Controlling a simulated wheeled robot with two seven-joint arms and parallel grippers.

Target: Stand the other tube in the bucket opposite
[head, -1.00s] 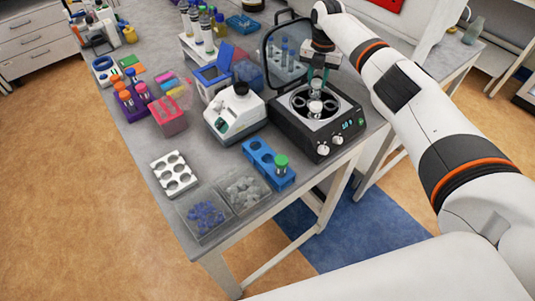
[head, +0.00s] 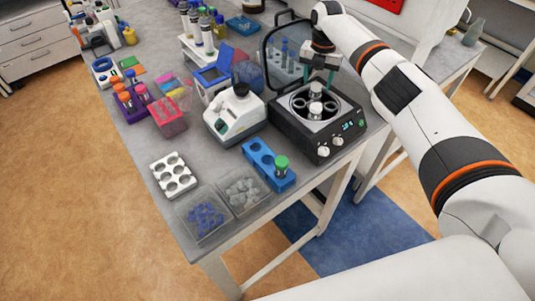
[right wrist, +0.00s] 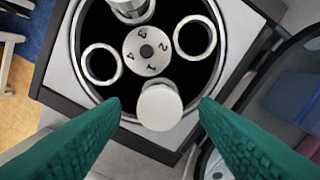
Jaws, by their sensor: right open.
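The centrifuge (head: 318,132) stands open, its rotor (right wrist: 147,50) in view. A white-topped tube (right wrist: 159,107) stands in the rotor bucket nearest my right gripper; it also shows in the head view (head: 316,89). My right gripper (right wrist: 160,103) is open, its green fingertips apart on either side of that tube's top. A second white-topped piece (right wrist: 130,8) sits in the bucket across the rotor, cut by the picture's edge. The two side buckets (right wrist: 103,63) look empty. A green-capped tube (head: 281,164) stands in the blue rack (head: 259,157). My left gripper is out of view.
The raised lid (head: 284,50) stands behind the rotor. A white mixer (head: 234,113) is left of the centrifuge. A white rack (head: 174,176) and two clear trays (head: 205,216) of small pieces lie near the front edge.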

